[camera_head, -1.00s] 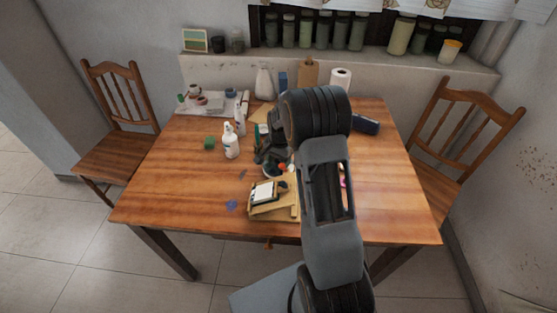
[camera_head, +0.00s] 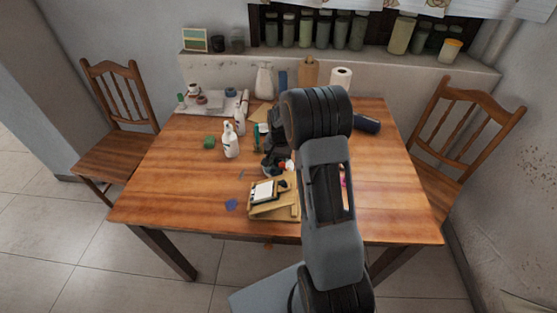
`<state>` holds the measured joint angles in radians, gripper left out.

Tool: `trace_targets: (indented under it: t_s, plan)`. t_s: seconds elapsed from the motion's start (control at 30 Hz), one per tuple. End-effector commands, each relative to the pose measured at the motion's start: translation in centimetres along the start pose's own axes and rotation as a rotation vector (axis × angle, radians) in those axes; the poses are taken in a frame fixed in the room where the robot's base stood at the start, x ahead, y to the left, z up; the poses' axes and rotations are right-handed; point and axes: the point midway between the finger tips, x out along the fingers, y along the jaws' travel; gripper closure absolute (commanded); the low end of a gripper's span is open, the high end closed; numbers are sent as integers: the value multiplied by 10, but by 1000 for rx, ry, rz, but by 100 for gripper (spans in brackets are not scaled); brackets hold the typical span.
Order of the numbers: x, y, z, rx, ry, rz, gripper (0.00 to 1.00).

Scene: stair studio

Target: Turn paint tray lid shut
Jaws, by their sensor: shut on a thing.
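My gripper (camera_head: 274,150) is a dark shape just left of my forearm, over the middle of the table. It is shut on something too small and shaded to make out. Just below it is a round dark dish (camera_head: 268,171) with small red and white spots beside it. Nearer the front edge lies a tan tray-like box (camera_head: 262,211) with a white panel (camera_head: 263,192) and a small black piece on it. I cannot tell which part is the paint tray lid. My arm hides the table to the right of these.
The wooden table (camera_head: 170,195) is clear at its left front. A white bottle (camera_head: 230,143) and a green lump (camera_head: 209,142) stand left of my gripper. A dark case (camera_head: 367,124) lies at the right. A paper roll (camera_head: 341,78) stands at the back. Chairs flank the table.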

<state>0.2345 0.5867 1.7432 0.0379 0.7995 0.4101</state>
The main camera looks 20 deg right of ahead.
Motion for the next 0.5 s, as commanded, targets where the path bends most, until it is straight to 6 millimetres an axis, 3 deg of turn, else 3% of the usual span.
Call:
trace_targets:
  t_s: [0.23,0.27,0.5]
  plan:
    - [-1,0,0,-1,0,-1,90]
    - [-1,0,0,-1,0,-1,65]
    - [0,0,0,0,0,-1,42]
